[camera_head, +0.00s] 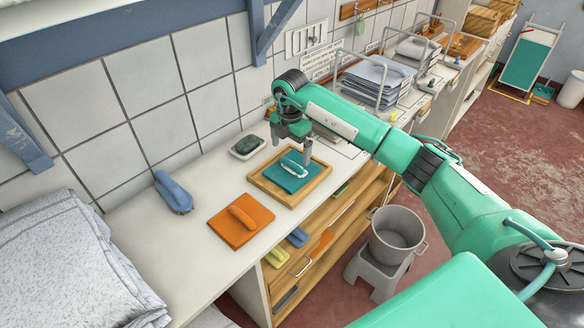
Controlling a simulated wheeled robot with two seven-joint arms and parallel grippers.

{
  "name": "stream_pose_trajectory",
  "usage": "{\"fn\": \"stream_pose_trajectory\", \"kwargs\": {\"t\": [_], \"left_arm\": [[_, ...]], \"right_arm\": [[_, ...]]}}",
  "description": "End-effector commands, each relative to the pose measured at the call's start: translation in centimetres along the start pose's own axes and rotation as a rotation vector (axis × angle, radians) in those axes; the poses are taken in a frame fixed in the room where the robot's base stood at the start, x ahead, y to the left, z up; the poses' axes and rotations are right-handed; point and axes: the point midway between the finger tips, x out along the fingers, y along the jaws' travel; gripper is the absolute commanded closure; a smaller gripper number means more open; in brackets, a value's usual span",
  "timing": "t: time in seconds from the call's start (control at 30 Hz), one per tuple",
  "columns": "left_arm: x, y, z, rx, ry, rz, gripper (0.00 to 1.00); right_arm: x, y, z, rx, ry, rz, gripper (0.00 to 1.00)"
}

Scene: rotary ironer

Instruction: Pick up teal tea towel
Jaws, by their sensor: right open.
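The teal tea towel (283,181) lies flat in a shallow wooden tray (262,189) on the white counter. A pale raised ridge runs across its top. My right gripper (293,150) is above the back part of the tray, just behind and over the towel. Its fingers are apart and nothing shows between them. I cannot tell how high the fingertips are above the towel. My left gripper is not in view.
An orange cloth (240,222) lies to the left on the counter (165,250), with a blue brush-like item (173,192) beyond it. A small dish (247,148) stands behind the tray. Wire racks with folded cloths (378,80) are farther right. A grey bucket (396,236) stands on a stool below.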

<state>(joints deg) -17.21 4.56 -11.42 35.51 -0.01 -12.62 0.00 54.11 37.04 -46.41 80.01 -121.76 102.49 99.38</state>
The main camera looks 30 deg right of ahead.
Motion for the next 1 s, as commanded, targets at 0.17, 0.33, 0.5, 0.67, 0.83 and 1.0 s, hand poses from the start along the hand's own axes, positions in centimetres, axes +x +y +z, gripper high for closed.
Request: {"fn": "stream_pose_trajectory", "kwargs": {"t": [0.17, 0.33, 0.5, 0.67, 0.83, 1.0], "left_arm": [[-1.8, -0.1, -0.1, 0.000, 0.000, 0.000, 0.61], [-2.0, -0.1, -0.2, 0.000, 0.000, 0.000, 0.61], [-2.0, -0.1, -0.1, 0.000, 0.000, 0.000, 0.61], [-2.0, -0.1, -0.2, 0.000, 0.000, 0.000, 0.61], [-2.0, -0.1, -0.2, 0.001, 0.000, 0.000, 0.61], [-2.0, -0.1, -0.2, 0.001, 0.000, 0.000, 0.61]], "right_arm": [[2.5, -0.2, -0.2, 0.000, 0.002, -0.005, 0.00], [4.3, -0.1, -0.2, 0.000, 0.002, -0.002, 0.00], [4.6, -0.1, -0.1, -0.001, 0.000, 0.000, 0.00], [4.5, -0.1, -0.1, -0.001, 0.000, -0.001, 0.18], [4.5, -0.1, -0.1, -0.001, 0.000, -0.001, 0.46], [4.5, -0.1, -0.1, -0.001, 0.000, 0.000, 0.47]]}}
